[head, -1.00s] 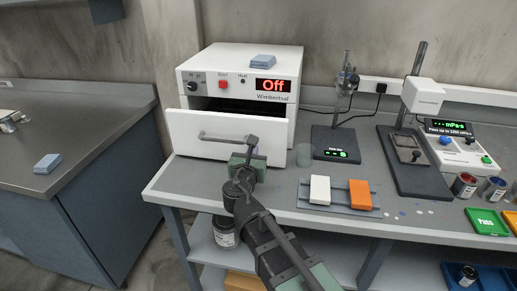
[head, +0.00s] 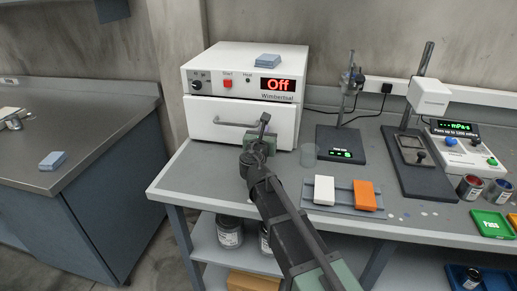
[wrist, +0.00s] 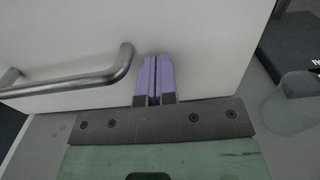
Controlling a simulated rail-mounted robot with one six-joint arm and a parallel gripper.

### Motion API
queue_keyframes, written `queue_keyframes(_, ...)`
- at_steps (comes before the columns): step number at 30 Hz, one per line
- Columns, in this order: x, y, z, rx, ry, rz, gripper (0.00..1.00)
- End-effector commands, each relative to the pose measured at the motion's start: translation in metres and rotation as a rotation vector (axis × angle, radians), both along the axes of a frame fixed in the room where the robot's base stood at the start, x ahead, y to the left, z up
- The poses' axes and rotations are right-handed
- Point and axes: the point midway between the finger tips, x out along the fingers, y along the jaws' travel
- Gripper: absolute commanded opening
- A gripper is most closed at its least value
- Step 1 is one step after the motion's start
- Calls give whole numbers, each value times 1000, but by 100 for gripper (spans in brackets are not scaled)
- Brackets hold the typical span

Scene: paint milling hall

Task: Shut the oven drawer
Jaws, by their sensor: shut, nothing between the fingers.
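The white oven (head: 244,82) stands on the grey bench, with its display reading Off. Its drawer (head: 205,118) looks flush with the oven body, and no dark gap shows above it. The drawer's metal bar handle (head: 235,124) runs across its front and also shows in the wrist view (wrist: 75,82). My gripper (wrist: 157,80) is shut and empty, its purple fingertips at the white drawer front just right of the handle's end. I cannot tell if they touch it. In the head view my gripper's fingertips are hidden behind my wrist.
A clear beaker (head: 308,154) stands close to the right of my gripper. Right of it, white (head: 324,190) and orange (head: 364,195) blocks lie on a rack. A blue sponge-like block (head: 267,61) lies on the oven. The bench front edge runs below my arm.

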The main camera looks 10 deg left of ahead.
Motion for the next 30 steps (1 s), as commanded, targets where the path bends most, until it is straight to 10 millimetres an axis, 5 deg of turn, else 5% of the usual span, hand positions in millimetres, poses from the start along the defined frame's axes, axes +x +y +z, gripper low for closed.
queue_keyframes(4,19,-2,0,0,0,0,0)
queue_keyframes(17,19,-2,2,-4,-3,-1,0)
queue_keyframes(20,5,-3,2,-3,-2,-1,0)
queue_keyframes(30,-92,2,1,2,-2,-2,0)
